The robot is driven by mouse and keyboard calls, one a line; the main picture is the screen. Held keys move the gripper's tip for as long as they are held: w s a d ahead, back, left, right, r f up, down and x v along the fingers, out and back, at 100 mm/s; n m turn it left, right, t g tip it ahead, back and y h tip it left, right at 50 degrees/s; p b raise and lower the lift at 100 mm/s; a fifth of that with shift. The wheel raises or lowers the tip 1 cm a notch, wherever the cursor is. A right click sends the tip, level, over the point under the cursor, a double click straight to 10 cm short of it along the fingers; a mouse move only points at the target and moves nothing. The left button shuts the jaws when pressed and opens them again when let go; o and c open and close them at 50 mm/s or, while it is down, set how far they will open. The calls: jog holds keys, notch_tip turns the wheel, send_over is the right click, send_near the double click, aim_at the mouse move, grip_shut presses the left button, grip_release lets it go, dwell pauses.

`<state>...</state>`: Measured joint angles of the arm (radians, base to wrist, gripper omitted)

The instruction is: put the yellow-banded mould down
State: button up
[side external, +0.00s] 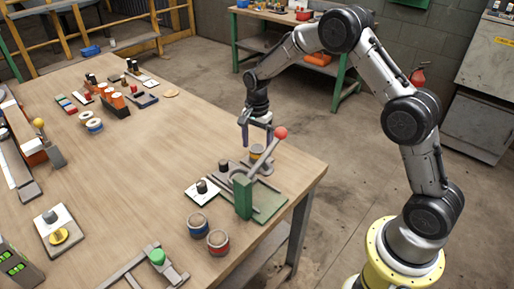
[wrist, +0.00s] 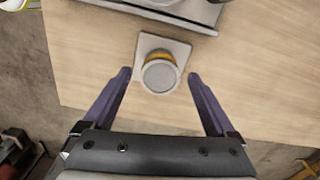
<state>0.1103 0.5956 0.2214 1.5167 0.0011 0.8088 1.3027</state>
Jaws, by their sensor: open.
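The yellow-banded mould (side external: 257,152) is a short grey cylinder with a yellow-orange band. In the wrist view the mould (wrist: 160,74) stands upright on a pale square plate (wrist: 181,48), near the plate's middle. My gripper (side external: 256,138) points down over it at the table's far right edge. The gripper's fingers also show in the wrist view (wrist: 158,76), spread wide on either side of the mould, with a clear gap on each side. Nothing is held. In the side view the lever partly hides the plate area.
A lever press with a green block (side external: 243,196) and red ball (side external: 281,133) stands close by. A blue-banded mould (side external: 198,224) and a red-banded mould (side external: 218,243) stand nearer the camera. The table's middle (side external: 140,180) is clear.

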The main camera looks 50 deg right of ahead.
aim_at(257, 148)
jog(key=s+a+r+n+t, duration=0.1)
jog(key=s+r, duration=0.2)
jog(key=r, duration=0.6)
jog(key=s+a+r+n, duration=0.1)
jog(key=s+r+n, duration=0.1)
jog(key=r, duration=0.6)
jog(key=s+a+r+n+t, duration=0.2)
jog(key=s+r+n, duration=0.35)
jog(key=s, duration=0.45)
jog(key=s+a+f+n+t, duration=0.1)
jog(key=s+n, duration=0.6)
jog(key=s, duration=1)
jog(key=shift+a+n+t, duration=0.2)
jog(key=shift+n+t, duration=0.15)
jog(key=shift+t, duration=0.45)
jog(key=shift+f, duration=0.1)
